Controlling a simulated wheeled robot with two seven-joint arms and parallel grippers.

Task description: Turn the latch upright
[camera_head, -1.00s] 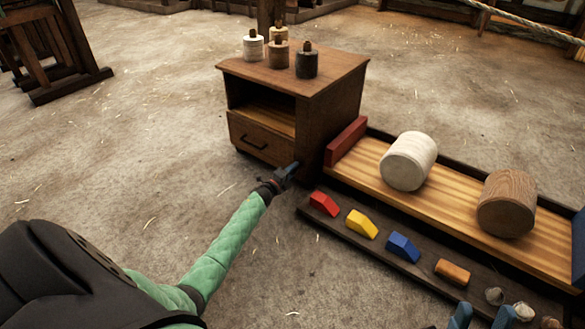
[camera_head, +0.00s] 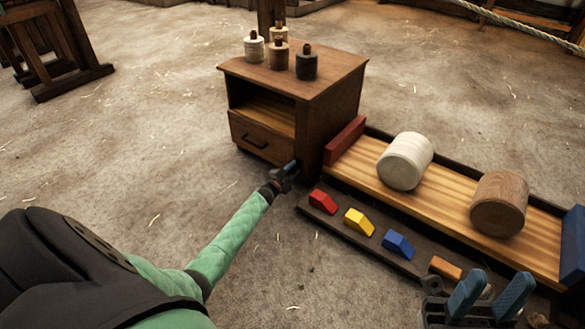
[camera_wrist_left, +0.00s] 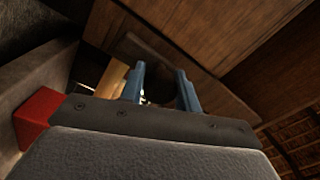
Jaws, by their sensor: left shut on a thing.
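My left gripper (camera_head: 289,168) is at the lower right side of the wooden cabinet (camera_head: 331,112). In the left wrist view its two blue fingers (camera_wrist_left: 161,74) point at the brown wood and stand a little apart. It is shut on a small dark piece between the fingers, seemingly the latch; shadow and the gripper hide its shape and tilt. My right gripper (camera_head: 491,293) is at the lower right of the head view, its blue fingers apart and nothing seen between them.
A long tray (camera_head: 450,205) with a white drum (camera_head: 405,161) and a brown drum (camera_head: 499,203) lies right of the cabinet. Red (camera_head: 323,202), yellow (camera_head: 359,222) and blue (camera_head: 398,245) wedges lie along its near ledge. Several small weights stand on the cabinet.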

